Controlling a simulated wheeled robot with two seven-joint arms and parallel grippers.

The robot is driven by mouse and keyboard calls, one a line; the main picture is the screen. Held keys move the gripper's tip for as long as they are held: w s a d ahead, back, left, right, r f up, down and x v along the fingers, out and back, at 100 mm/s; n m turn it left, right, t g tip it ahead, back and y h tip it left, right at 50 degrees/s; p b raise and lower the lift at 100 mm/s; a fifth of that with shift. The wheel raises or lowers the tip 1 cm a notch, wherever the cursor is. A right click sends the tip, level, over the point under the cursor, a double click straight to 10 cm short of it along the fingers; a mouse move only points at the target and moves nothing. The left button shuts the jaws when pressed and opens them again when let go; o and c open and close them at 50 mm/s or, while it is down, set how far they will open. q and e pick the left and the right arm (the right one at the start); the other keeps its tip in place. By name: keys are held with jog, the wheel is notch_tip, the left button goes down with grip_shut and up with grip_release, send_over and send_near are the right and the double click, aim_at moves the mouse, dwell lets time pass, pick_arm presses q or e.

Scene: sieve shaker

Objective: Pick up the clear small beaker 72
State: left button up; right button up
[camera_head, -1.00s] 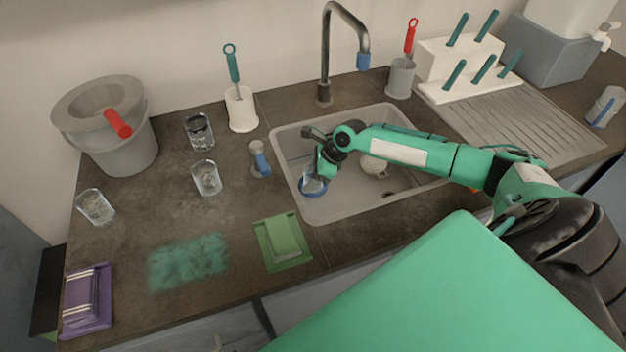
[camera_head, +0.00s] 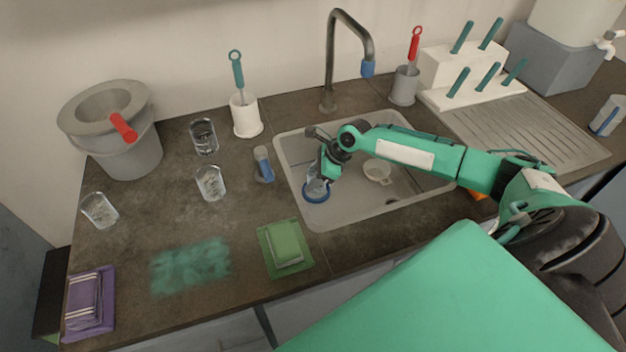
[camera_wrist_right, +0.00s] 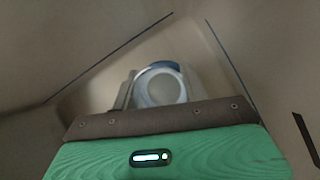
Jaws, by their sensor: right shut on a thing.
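A small clear beaker with a blue ring (camera_head: 317,188) is in the left part of the sink. My right gripper (camera_head: 327,173) reaches down into the sink and is shut on this beaker. In the right wrist view the beaker (camera_wrist_right: 160,88) shows as a pale round shape with a blue edge, just beyond the gripper's dark pad. The fingers are partly hidden, and no number can be read on the beaker. My left gripper is not in view.
The sink (camera_head: 338,215) also holds a pale strainer-like cup (camera_head: 377,171). Several clear glasses, one of them here (camera_head: 211,183), stand on the counter to the left. A blue-grey bottle (camera_head: 263,163) stands by the sink's left rim. The faucet (camera_head: 329,75) rises behind.

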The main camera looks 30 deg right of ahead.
jog(key=shift+r, duration=2.35)
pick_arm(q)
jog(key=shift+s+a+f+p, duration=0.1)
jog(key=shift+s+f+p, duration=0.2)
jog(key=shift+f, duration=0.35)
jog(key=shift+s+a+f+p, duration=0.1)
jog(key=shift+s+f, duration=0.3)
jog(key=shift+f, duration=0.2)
pick_arm(e)
notch_tip(320, 180, up, 3)
jog(key=shift+r, duration=0.1)
